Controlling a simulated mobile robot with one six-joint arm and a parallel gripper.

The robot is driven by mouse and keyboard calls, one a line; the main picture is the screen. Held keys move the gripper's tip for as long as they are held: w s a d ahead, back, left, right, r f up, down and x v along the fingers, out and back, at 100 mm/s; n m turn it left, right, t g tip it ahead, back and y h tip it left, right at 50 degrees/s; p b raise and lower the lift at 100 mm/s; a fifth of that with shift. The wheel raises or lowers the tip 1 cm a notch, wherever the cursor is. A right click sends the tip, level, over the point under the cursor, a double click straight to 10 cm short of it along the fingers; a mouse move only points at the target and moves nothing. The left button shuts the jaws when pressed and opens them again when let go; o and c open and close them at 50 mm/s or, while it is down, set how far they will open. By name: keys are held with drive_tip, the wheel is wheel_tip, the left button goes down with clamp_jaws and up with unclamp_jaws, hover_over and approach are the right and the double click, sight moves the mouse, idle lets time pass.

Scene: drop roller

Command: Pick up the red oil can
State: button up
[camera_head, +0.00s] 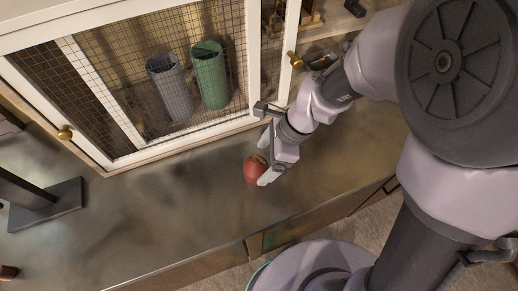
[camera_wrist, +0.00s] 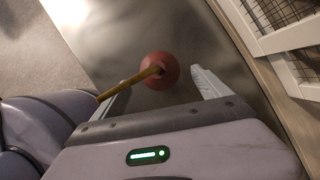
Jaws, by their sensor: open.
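The red oil can (camera_head: 252,171) stands on the grey metal counter, in front of the mesh-door cabinet. In the wrist view the red oil can (camera_wrist: 161,70) shows its round red body and a thin brass spout pointing to the lower left. My gripper (camera_head: 266,163) is open, with its fingers down at the can. In the wrist view my gripper (camera_wrist: 160,88) has one finger on each side of the can, the left one partly behind the spout. A gap shows between the can and the right finger. In the head view the fingers hide part of the can.
The cabinet's white-framed mesh door (camera_head: 110,160) stands close behind the can; a grey cylinder (camera_head: 170,88) and a green cylinder (camera_head: 209,76) are inside. A dark stand base (camera_head: 48,207) is at the left. The counter (camera_head: 190,220) is clear left of the can.

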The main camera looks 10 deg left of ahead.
sight(256, 168)
drive_tip(key=b+x, duration=0.3)
drive_tip(key=x, duration=0.3)
drive_tip(key=shift+w, duration=0.1)
drive_tip(key=shift+r, duration=0.1)
drive_tip(key=c, duration=1.7)
